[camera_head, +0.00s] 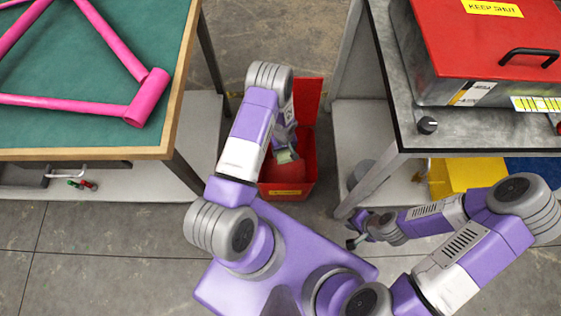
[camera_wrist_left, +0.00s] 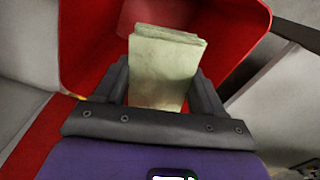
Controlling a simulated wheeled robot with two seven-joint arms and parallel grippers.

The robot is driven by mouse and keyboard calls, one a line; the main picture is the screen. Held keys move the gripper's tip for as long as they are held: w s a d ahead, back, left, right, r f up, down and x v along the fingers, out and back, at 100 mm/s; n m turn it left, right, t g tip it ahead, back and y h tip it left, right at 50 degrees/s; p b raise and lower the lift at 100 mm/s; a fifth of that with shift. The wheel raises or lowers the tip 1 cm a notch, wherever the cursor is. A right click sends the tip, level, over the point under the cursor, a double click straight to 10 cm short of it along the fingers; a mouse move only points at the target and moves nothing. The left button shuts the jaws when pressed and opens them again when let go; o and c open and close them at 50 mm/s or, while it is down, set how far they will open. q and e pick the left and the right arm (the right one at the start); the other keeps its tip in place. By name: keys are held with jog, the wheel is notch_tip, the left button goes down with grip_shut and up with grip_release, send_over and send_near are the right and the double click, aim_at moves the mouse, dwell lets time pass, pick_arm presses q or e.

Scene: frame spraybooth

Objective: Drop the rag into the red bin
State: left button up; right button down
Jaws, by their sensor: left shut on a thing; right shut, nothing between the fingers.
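The red bin (camera_head: 300,184) stands on the floor in the gap between two tables, with its red lid (camera_head: 308,98) raised at the back. My left gripper (camera_head: 285,150) is over the bin's opening, partly hidden by my own arm. In the left wrist view my left gripper (camera_wrist_left: 160,92) is shut on the rag (camera_wrist_left: 163,62), a folded pale greenish cloth. The rag shows against the red bin wall (camera_wrist_left: 90,40) around it. My right gripper (camera_head: 353,236) is shut and empty, low beside the right table's leg.
A green-topped table (camera_head: 150,152) with a pink frame (camera_head: 147,98) stands at left. A metal table (camera_head: 430,141) with a red-lidded box (camera_head: 480,45) stands at right. A yellow bin (camera_head: 465,176) is under it. Grey floor (camera_head: 100,240) is clear at front left.

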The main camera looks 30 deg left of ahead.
pick_arm(q)
jog(key=o, duration=1.3)
notch_tip(320, 180, up, 8)
jog(key=p, duration=0.3)
jog(key=shift+f, duration=0.2)
